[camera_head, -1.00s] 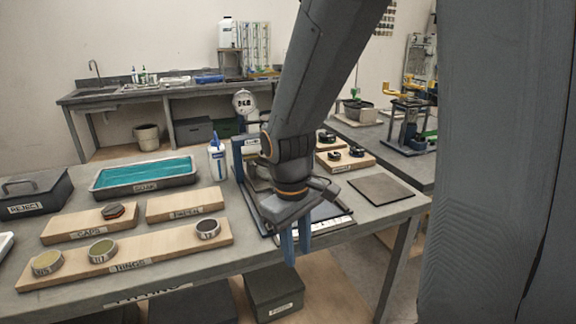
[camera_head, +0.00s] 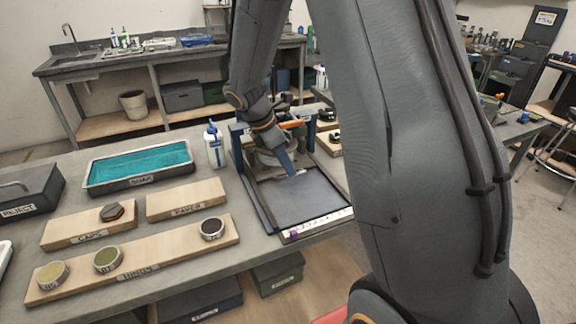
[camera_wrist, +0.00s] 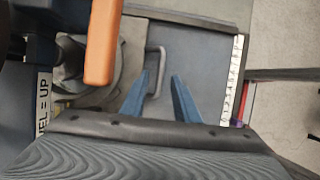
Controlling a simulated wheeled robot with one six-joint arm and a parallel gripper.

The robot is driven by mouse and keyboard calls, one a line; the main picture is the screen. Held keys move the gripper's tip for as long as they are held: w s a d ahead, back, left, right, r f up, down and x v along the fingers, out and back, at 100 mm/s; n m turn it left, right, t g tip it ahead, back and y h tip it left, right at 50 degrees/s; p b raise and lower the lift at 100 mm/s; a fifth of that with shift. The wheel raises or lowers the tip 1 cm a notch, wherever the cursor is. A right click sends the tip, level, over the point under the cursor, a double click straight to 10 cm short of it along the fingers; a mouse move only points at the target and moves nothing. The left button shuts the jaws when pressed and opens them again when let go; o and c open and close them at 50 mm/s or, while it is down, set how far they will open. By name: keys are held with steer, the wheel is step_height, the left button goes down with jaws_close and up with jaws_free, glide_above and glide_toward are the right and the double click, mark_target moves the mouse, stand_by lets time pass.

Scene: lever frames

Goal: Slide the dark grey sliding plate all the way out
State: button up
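The dark grey sliding plate (camera_head: 292,203) lies flat in a blue-framed fixture at the right of the bench. It also fills the middle of the wrist view (camera_wrist: 205,55). A grey loop handle (camera_wrist: 161,62) stands on it, next to a round grey part (camera_wrist: 80,65). My gripper (camera_wrist: 160,77) is open, its two blue fingers apart. In the wrist view the handle's outer bar lies between the fingertips; whether they touch it or hover above it I cannot tell. In the head view the gripper (camera_head: 292,172) is at the plate's back part.
An orange lever grip (camera_wrist: 103,40) rises close beside my gripper. A white numbered scale (camera_wrist: 232,82) with a purple mark runs along the plate's front edge. A white bottle (camera_head: 214,147) stands left of the fixture. Boards with rings (camera_head: 140,262) and a teal tray (camera_head: 140,165) lie further left.

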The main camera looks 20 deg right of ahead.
steer(key=shift+x, duration=1.15)
jaws_close()
steer(key=shift+s, duration=0.1)
